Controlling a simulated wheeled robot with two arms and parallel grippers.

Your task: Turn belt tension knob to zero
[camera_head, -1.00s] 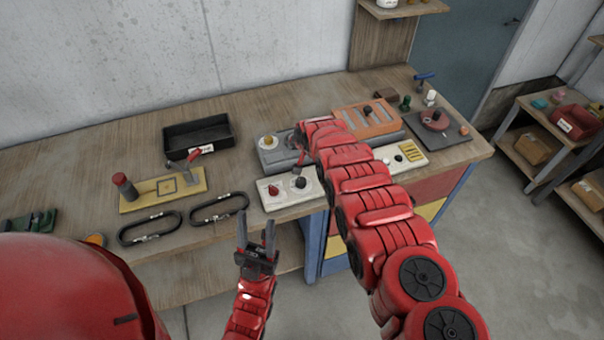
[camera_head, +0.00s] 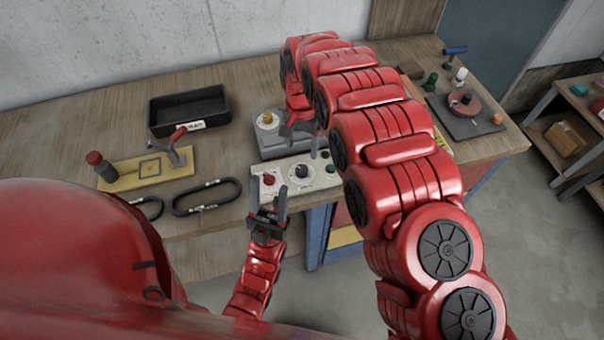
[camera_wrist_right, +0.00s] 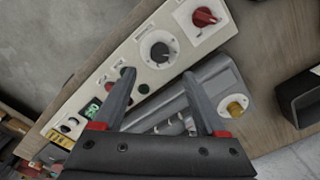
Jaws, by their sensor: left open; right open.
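A white control panel (camera_head: 322,176) lies along the front edge of the bench. It carries a red knob (camera_head: 269,179) and a black dial knob (camera_head: 302,171). In the right wrist view, the panel (camera_wrist_right: 128,62) shows the red knob (camera_wrist_right: 204,17), the black knob (camera_wrist_right: 160,52) and a green display (camera_wrist_right: 92,108); its labels are too small to read. My right gripper (camera_wrist_right: 159,73) is open and empty, its fingertips near the black knob in the picture; contact cannot be told. My left gripper (camera_head: 268,184) is open and empty, in front of the panel.
A grey box with a yellow knob (camera_head: 267,119) stands behind the panel. A black tray (camera_head: 190,106), a yellow board with a clamp (camera_head: 150,166) and a carabiner (camera_head: 207,197) are to the left. A dark plate with a red round part (camera_head: 464,106) is at the right.

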